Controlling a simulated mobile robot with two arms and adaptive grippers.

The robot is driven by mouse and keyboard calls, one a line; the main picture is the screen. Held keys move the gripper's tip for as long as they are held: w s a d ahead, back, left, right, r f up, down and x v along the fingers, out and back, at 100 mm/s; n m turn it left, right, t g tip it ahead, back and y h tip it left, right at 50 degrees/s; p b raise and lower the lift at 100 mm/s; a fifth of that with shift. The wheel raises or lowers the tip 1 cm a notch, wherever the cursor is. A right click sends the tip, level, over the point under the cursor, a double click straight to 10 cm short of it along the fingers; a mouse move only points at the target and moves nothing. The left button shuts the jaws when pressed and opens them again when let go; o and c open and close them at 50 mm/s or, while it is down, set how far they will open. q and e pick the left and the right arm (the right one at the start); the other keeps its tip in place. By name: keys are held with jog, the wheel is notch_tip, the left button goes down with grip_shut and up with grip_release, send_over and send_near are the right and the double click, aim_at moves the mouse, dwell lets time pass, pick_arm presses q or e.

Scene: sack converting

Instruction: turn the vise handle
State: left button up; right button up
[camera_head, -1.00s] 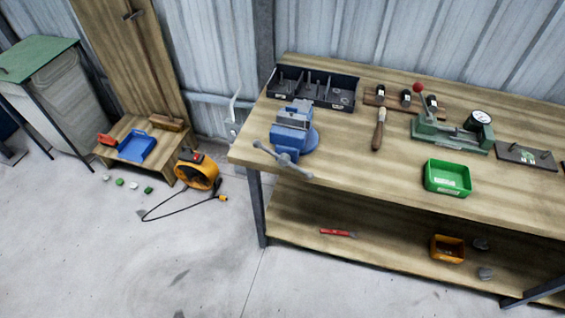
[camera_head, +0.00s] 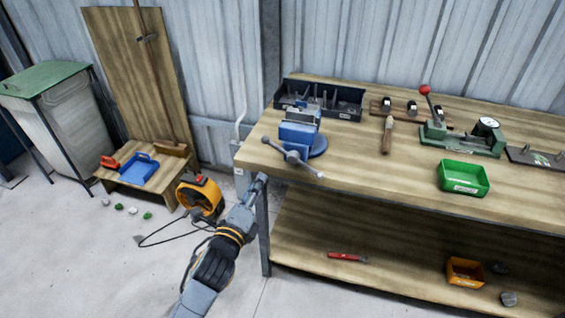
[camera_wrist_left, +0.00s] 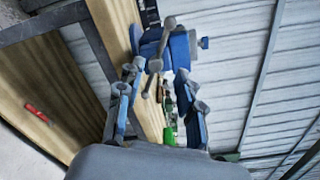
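The blue vise (camera_head: 300,130) is mounted at the left end of the workbench. Its grey vise handle (camera_head: 305,166) is a bar with knobbed ends, slanting down to the right across the vise front. In the left wrist view the vise (camera_wrist_left: 176,48) and handle (camera_wrist_left: 151,82) appear ahead of the fingers. My left gripper (camera_head: 261,181) is in front of the bench's left corner, below and left of the handle and apart from it. In the left wrist view my left gripper (camera_wrist_left: 159,75) has its fingers spread, with nothing held. My right gripper is out of view.
The workbench (camera_head: 365,170) holds a dark divided tray (camera_head: 345,105), a wooden-handled tool (camera_head: 387,138), a green press (camera_head: 460,140) and a green bin (camera_head: 463,180). Its front edge and leg are close to my left gripper. An orange fan (camera_head: 202,198) stands on the floor left.

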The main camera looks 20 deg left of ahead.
aim_at(274, 148)
pick_arm(q)
jog(key=w, duration=0.4)
jog(key=w+p, duration=0.1)
jog(key=w, duration=0.8)
jog(key=shift+d+r, duration=0.25)
jog(key=shift+r, duration=0.15)
jog(key=shift+w, duration=0.5)
grip_shut()
